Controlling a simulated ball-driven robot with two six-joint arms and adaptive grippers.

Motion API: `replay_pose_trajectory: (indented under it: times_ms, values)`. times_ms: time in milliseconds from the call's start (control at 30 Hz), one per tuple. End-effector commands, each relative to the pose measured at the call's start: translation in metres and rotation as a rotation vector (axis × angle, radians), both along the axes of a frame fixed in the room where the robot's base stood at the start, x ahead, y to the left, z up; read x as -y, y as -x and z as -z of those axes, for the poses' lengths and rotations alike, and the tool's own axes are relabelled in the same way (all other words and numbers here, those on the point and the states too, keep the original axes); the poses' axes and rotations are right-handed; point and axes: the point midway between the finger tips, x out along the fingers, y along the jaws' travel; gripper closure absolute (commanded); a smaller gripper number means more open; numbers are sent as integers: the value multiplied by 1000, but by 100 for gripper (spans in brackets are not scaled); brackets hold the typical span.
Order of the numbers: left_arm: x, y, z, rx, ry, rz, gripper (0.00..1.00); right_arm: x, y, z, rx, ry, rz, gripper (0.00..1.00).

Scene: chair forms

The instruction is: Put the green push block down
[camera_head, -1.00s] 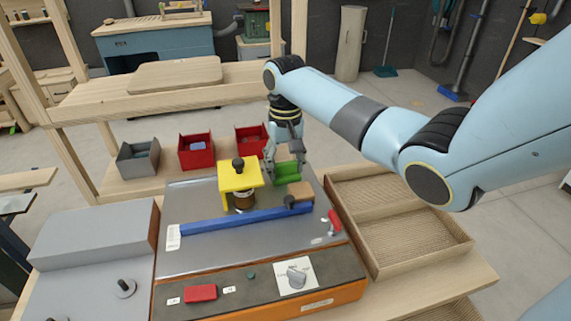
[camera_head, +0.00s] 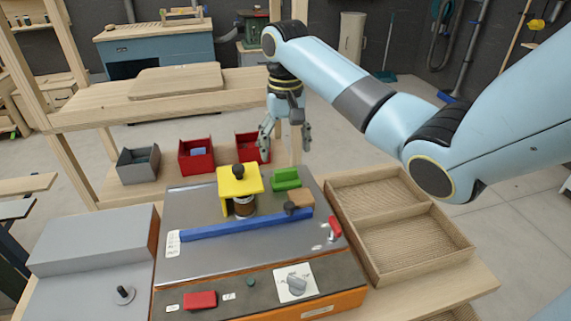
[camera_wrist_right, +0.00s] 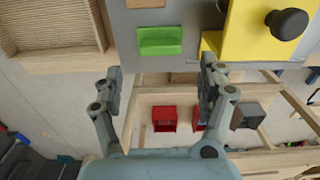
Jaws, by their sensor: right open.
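The green push block (camera_head: 286,179) rests on the grey metal top of the machine (camera_head: 200,262), right of the yellow bracket (camera_head: 240,180) and behind a small brown block (camera_head: 300,197). It also shows in the right wrist view (camera_wrist_right: 160,41). My right gripper (camera_head: 284,146) is open and empty, above and behind the green block and apart from it. In the right wrist view its two fingers (camera_wrist_right: 160,75) stand wide apart with nothing between them. My left gripper is not in view.
A blue fence bar (camera_head: 245,224) crosses the machine top in front of the blocks. A wooden tray (camera_head: 452,228) stands to the right. Red bins (camera_head: 196,155) and a grey bin (camera_head: 138,166) stand behind at left. A wooden shelf (camera_head: 90,117) runs above them.

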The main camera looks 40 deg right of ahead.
Motion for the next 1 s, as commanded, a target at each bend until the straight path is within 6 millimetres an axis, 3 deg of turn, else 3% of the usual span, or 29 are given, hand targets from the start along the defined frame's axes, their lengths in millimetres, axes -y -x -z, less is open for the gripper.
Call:
replay_pose_trajectory:
  times_ms: [100,300,1000]
  values:
    - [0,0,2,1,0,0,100,0,-1,-24,3,1,-1,25]
    - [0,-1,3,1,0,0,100,0,0,-46,0,-1,0,25]
    - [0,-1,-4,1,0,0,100,0,0,-55,-1,0,0,25]
